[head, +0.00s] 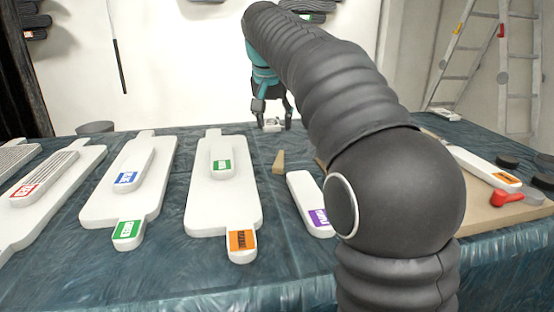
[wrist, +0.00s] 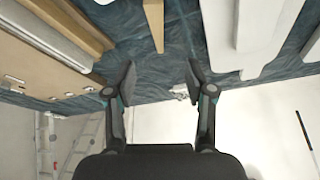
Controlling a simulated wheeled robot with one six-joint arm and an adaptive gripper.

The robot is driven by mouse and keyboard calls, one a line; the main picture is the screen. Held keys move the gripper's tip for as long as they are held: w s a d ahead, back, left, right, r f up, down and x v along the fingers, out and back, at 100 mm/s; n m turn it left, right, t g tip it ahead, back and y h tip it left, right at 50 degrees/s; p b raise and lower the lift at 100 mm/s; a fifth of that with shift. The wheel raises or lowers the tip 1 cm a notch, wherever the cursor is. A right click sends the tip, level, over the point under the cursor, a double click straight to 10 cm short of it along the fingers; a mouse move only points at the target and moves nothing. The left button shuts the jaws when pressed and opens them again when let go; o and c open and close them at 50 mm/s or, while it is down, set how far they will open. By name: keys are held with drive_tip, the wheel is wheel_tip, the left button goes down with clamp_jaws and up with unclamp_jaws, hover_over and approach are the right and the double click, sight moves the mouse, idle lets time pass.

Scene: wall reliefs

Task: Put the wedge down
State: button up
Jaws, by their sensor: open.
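The wedge (head: 279,162) is a small tan, tapered piece standing on the blue table cloth, between the green-labelled white panel and the purple-labelled white piece. In the wrist view a narrow tan piece, which looks like the wedge (wrist: 154,22), shows at the top centre, apart from the fingertips. My gripper (head: 272,123) is open at the far side of the table, behind the wedge in the head view. In the wrist view its fingers (wrist: 159,80) are spread with nothing held. A small pale object (wrist: 180,92) shows beyond them, hard to make out.
White panels with coloured labels, one with a green label (head: 222,163), fill the left. A purple-labelled white piece (head: 308,198) lies right of the wedge. A wooden board (head: 478,212) at right bears an orange-labelled piece (head: 484,168) and a red object (head: 507,197). A ladder (head: 462,60) stands behind.

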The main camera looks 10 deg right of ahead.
hover_over(280, 159)
drive_tip(key=s, duration=0.3)
drive_tip(key=f, duration=0.6)
drive_tip(key=shift+w+a+f, duration=0.25)
drive_tip(key=shift+a, duration=0.15)
drive_tip(key=shift+x, duration=2.95)
drive_tip(key=shift+s+a, duration=0.1)
clamp_jaws()
